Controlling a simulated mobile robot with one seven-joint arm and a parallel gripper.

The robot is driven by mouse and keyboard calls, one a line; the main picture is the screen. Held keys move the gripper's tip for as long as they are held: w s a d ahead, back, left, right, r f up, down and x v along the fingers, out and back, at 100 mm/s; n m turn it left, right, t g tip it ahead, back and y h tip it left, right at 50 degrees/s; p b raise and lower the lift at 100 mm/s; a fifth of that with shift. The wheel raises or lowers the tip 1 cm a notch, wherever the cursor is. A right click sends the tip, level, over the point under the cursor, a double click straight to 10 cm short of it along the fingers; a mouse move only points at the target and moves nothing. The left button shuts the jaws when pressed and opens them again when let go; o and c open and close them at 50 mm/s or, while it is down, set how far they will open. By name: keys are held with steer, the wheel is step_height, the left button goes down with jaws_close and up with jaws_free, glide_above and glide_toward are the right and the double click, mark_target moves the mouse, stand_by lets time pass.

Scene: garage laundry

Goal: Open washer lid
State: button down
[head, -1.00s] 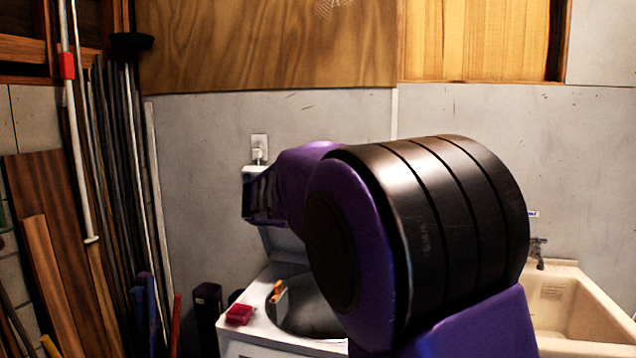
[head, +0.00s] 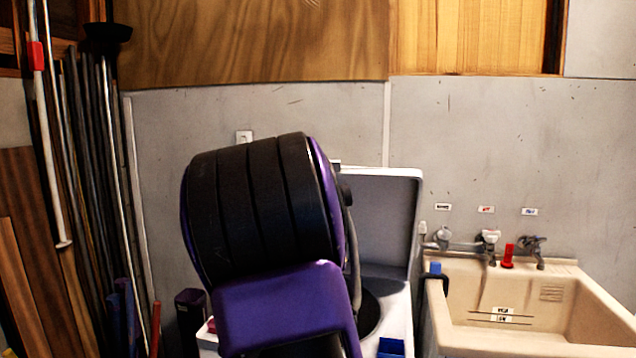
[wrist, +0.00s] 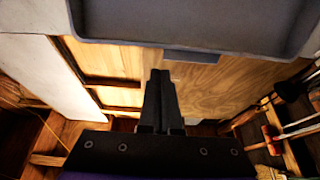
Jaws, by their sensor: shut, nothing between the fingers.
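The washer (head: 398,318) stands against the wall, mostly behind my arm, with part of its dark round tub opening (head: 369,312) showing. Its lid (head: 383,222) is raised and stands near upright at the back, with its grey inner face and white rim visible right of my arm. My gripper is hidden behind my arm in the head view. In the wrist view my gripper (wrist: 160,76) has its two dark fingers together with nothing between them. A grey-blue rimmed panel (wrist: 195,18), apparently the lid, fills the top of that view; I cannot tell whether the fingertips touch it.
A beige sink (head: 470,335) with taps (head: 488,240) stands right of the washer. A blue item (head: 391,347) lies at the washer's front right and a red item (head: 211,326) at its left. Long poles (head: 95,170) and boards lean at the left.

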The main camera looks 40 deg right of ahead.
mark_target(347, 173)
steer(key=p+x, duration=0.2)
steer(key=x, duration=1.2)
steer(key=shift+s+d+r, duration=0.1)
steer(key=shift+s, duration=0.15)
steer(key=shift+r, duration=0.1)
